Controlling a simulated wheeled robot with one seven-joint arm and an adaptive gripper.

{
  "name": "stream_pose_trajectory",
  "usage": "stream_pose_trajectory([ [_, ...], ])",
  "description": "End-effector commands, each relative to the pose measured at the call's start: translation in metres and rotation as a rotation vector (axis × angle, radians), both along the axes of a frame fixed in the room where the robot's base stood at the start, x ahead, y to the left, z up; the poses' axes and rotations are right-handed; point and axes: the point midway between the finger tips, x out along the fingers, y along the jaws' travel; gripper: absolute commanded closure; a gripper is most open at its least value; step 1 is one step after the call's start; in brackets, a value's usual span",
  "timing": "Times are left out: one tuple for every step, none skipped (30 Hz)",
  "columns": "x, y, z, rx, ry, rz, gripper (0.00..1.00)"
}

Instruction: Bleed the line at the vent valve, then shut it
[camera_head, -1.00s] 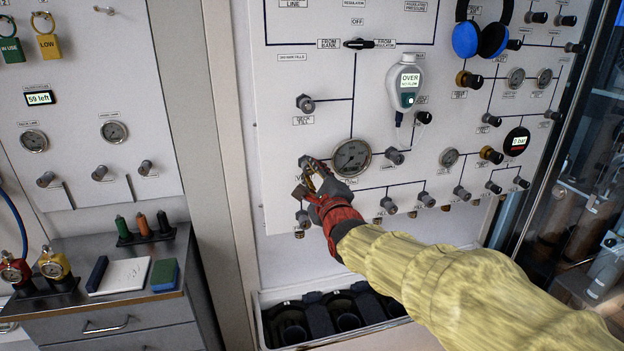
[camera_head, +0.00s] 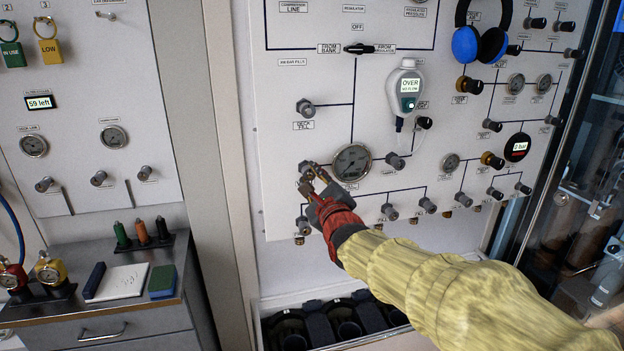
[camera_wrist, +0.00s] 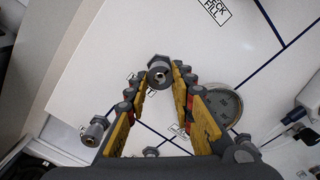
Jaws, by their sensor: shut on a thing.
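The valve knob (camera_head: 309,169) at the left of the large round gauge (camera_head: 352,162) is a small grey metal knob on the white panel; its label is mostly hidden. My gripper (camera_head: 311,180) reaches it from the lower right and is shut on it. In the wrist view the knob (camera_wrist: 159,70) sits between the tips of the yellow-padded fingers (camera_wrist: 160,82). The large gauge (camera_wrist: 217,104) is just right of the fingers there. The gauge's reading is too small to tell.
The deck fill knob (camera_head: 306,107) is above, and a row of fill knobs (camera_head: 389,211) runs below right. A handheld meter reading OVER (camera_head: 405,88) hangs nearby. Blue headphones (camera_head: 467,40) hang upper right. A drawer cabinet (camera_head: 130,325) stands lower left.

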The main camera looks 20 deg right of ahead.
Motion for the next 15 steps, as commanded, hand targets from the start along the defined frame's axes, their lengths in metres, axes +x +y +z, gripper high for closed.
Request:
stream_pose_trajectory([
  [0.0001, -0.0001, -0.0021, 0.001, 0.004, -0.001, 0.75],
  [0.0001, -0.0001, -0.0021, 0.000, 0.004, -0.001, 0.73],
  [0.0000, -0.0001, -0.0021, 0.000, 0.004, -0.001, 0.71],
  [0.0000, -0.0002, -0.0019, 0.000, 0.004, -0.001, 0.69],
  [0.0000, -0.0001, -0.0018, 0.000, 0.003, 0.000, 0.68],
  [0.0000, -0.0001, -0.0016, 0.000, 0.003, 0.000, 0.65],
  [0.0000, -0.0001, -0.0013, 0.000, 0.002, -0.001, 0.64],
  [0.0000, -0.0001, -0.0012, 0.000, 0.002, -0.001, 0.62],
  [0.0000, -0.0001, -0.0011, 0.000, 0.001, 0.000, 0.60],
  [0.0000, -0.0001, -0.0010, 0.000, 0.001, 0.000, 0.58],
  [0.0000, -0.0001, -0.0009, 0.000, 0.001, 0.000, 0.57],
  [0.0000, -0.0001, -0.0008, 0.000, 0.001, 0.000, 0.57],
  [0.0000, -0.0001, -0.0008, 0.000, 0.001, 0.000, 0.57],
  [0.0000, -0.0001, -0.0006, 0.000, 0.001, 0.000, 0.57],
  [0.0000, -0.0001, -0.0006, 0.000, 0.001, 0.000, 0.57],
])
